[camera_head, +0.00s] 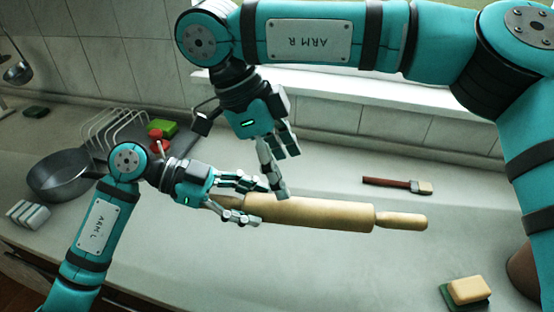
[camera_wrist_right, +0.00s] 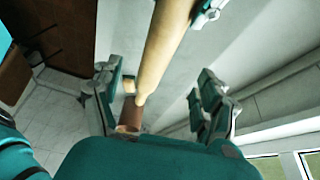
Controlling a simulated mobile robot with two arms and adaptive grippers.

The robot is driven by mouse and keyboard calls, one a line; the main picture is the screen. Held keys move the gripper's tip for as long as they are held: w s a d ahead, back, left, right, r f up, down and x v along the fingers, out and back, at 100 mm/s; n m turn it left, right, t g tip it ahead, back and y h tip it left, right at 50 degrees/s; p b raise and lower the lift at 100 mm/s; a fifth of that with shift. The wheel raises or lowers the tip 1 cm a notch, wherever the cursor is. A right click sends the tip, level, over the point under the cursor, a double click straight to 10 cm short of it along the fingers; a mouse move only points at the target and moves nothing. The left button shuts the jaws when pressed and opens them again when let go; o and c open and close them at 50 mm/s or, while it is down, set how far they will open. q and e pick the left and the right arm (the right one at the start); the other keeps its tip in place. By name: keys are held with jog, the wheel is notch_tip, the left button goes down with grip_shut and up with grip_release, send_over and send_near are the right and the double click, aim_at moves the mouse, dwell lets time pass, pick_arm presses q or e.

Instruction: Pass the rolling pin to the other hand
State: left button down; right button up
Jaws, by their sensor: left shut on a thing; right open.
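The wooden rolling pin (camera_head: 310,213) is held roughly level over the counter in the head view, its free handle pointing right. My left gripper (camera_head: 250,203) is shut on its left end, and that handle is mostly hidden by the fingers. My right gripper (camera_head: 285,175) is open above the left part of the pin, fingers pointing down. In the right wrist view the pin (camera_wrist_right: 165,45) runs between the spread fingers of my right gripper (camera_wrist_right: 160,100). I cannot tell whether they touch it. A fingertip of my left gripper (camera_wrist_right: 210,12) shows at the top.
A brush (camera_head: 398,185) lies on the counter behind the pin. A yellow-and-green sponge (camera_head: 468,291) is at the front right. The counter's middle is clear.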

aim_at(300, 201)
jog(key=x, duration=1.1)
jog(key=shift+f, duration=0.15)
grip_shut()
pick_arm(q)
jog(key=c, duration=0.5)
grip_release()
jog(key=shift+a, duration=0.1)
pick_arm(e)
jog(key=shift+a, duration=0.1)
